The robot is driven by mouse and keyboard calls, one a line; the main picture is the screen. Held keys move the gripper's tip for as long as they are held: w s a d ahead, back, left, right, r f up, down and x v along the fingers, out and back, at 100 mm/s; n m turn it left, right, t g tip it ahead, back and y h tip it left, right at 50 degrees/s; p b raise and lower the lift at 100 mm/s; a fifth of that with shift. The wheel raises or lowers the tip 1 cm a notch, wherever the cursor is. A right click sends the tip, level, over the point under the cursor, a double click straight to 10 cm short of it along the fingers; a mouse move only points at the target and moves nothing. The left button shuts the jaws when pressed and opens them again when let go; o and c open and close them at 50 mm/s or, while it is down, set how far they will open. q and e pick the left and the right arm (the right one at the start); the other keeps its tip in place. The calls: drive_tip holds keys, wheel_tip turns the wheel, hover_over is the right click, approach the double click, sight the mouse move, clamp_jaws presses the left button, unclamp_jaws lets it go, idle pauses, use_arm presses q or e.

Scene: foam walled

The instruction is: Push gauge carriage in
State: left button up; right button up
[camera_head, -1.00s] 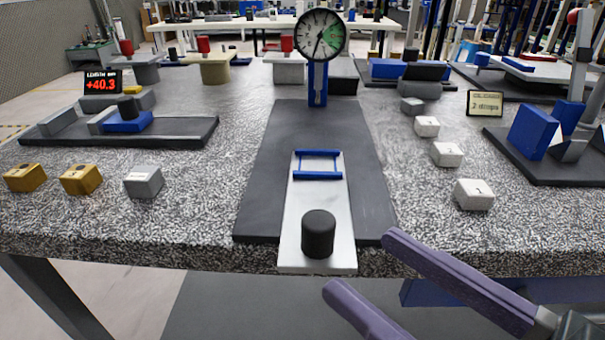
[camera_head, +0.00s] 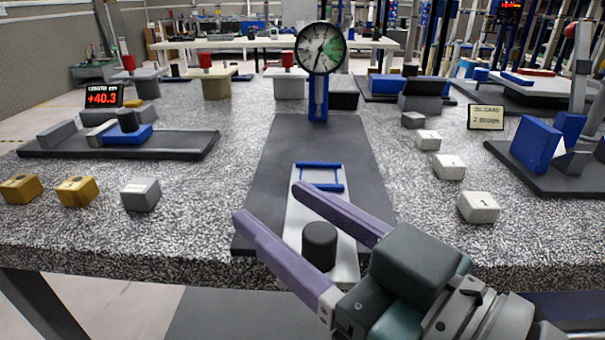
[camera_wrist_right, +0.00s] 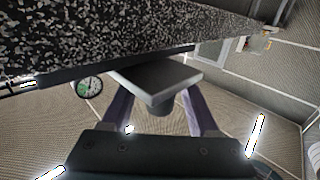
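The gauge carriage is a silver plate (camera_head: 300,215) with a blue frame (camera_head: 319,177) and an upright black knob (camera_head: 320,246). It lies on a dark grey base (camera_head: 320,140), its near end sticking out past the base and table edge. A dial gauge (camera_head: 321,48) stands at the base's far end, beyond the carriage. My right gripper (camera_head: 270,202) is open, with one purple finger on each side of the knob. The right wrist view shows the plate (camera_wrist_right: 158,82) and knob (camera_wrist_right: 164,106) between the spread fingers. Contact cannot be told. My left gripper is out of view.
Gold blocks (camera_head: 75,192) and a grey block (camera_head: 141,195) lie to the left. A blue slider fixture (camera_head: 127,134) with a red display (camera_head: 103,96) is behind them. White numbered blocks (camera_head: 478,207) and a blue angled fixture (camera_head: 536,143) are on the right.

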clamp_jaws()
idle(1.2)
